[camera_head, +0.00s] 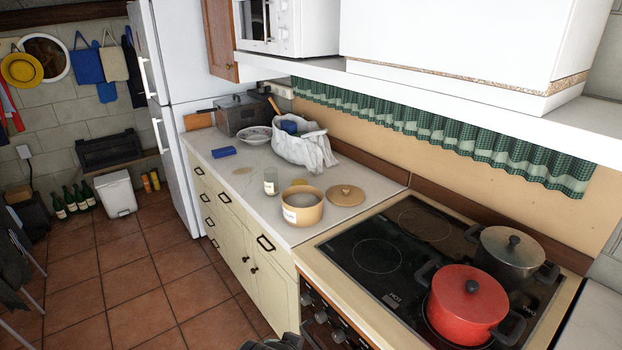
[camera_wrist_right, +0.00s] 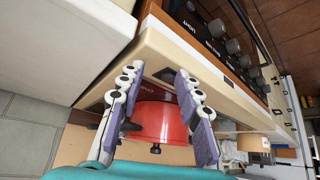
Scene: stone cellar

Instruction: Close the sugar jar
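The sugar jar (camera_head: 302,214) is a round tan jar with a white label, standing open on the counter near the stove. Its tan lid (camera_head: 346,194), with a small knob, lies on the counter just right of and behind the jar. A tan jar that looks like the same one (camera_wrist_right: 252,143) shows in the right wrist view. My right gripper (camera_wrist_right: 190,140) is open and empty, its purple-padded fingers apart with the red pot beyond them. It is outside the head view. A dark part of what looks like my left gripper (camera_head: 274,343) shows at the bottom edge, mostly cut off.
The stove (camera_head: 385,262) holds a red pot (camera_head: 467,305) and a grey pot (camera_head: 511,257), both lidded. A glass (camera_head: 271,181), a blue box (camera_head: 223,152) and a white bag (camera_head: 305,152) stand on the counter (camera_head: 215,169). A shelf (camera_head: 450,100) overhangs the back.

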